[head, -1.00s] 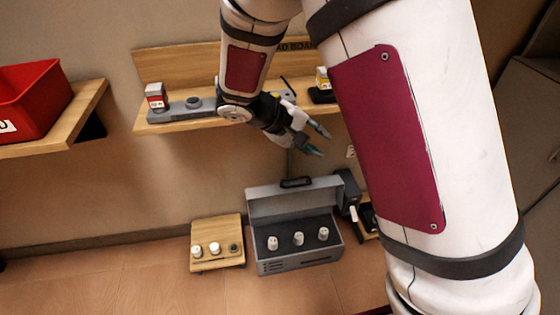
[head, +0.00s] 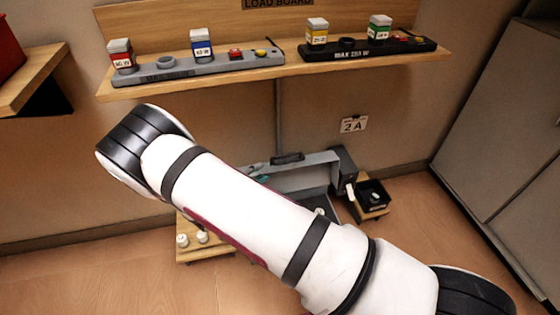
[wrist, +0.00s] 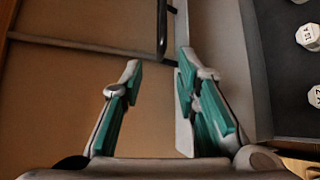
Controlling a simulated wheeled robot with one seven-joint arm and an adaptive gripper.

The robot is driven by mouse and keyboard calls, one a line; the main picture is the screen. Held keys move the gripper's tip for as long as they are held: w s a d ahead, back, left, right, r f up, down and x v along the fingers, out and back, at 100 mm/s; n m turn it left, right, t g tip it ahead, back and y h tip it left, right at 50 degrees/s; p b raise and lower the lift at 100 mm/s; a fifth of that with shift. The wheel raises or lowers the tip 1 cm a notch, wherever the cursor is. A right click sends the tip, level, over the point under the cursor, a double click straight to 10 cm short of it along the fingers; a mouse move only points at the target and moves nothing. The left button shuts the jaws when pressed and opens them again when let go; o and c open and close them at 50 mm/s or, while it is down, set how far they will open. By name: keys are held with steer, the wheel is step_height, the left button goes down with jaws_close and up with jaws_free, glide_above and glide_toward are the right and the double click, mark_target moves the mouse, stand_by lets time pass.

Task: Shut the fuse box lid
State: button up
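The grey fuse box stands low by the wall with its lid (head: 316,170) raised at the back and a dark handle (head: 287,158) on the lid's top edge. My arm hides much of the box in the head view. The wrist view shows the lid (wrist: 215,50), its dark handle (wrist: 162,30) and the box's dark interior (wrist: 285,65) with white fuses at the right. My gripper (wrist: 158,85) is open and empty, its teal-padded fingers apart beside the lid's edge. Its right finger overlaps the lid in the picture; I cannot tell whether they touch. Only a teal bit shows in the head view.
A wooden stand (head: 205,252) with white fuses is left of the box. A black bin (head: 372,194) on wood is at its right. A shelf (head: 280,73) with load boards juts out above. A grey cabinet (head: 510,130) stands at the right.

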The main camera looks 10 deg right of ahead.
steer(key=b+x, duration=0.3)
steer(key=x, duration=1)
steer(key=shift+s, duration=0.1)
steer(key=shift+c, duration=0.6)
jaws_close()
